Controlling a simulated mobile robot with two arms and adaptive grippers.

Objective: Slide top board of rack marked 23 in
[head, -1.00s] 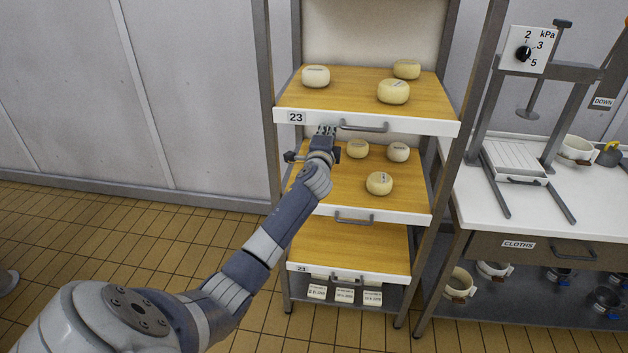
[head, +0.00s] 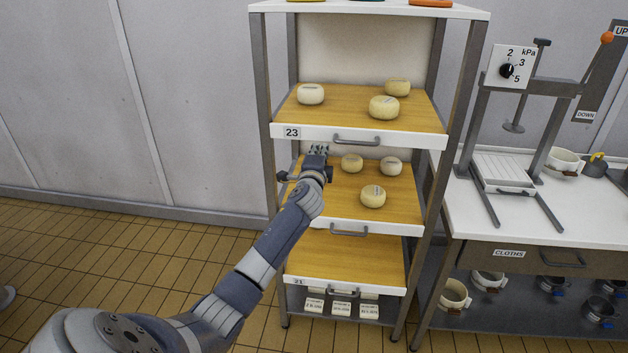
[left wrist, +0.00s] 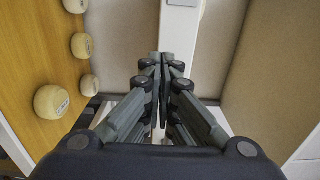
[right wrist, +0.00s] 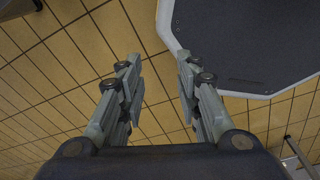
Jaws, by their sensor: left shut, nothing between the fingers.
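The top board (head: 350,120) of the rack (head: 264,95) is wooden with a white front edge marked 23 (head: 292,132) and a grey handle (head: 357,140). Three pale cheeses (head: 384,107) sit on it. Its front sticks out past the rack's posts. My left gripper (head: 319,150) is shut and empty, at the front edge's lower rim, left of the handle; I cannot tell whether it touches. Its closed fingers also show in the left wrist view (left wrist: 165,60). My right gripper (right wrist: 158,75) is open and empty above the tiled floor.
Below are a middle board (head: 395,190) with three cheeses and an empty lower board (head: 345,257). A white table (head: 460,205) with a press (head: 505,170) stands close on the right.

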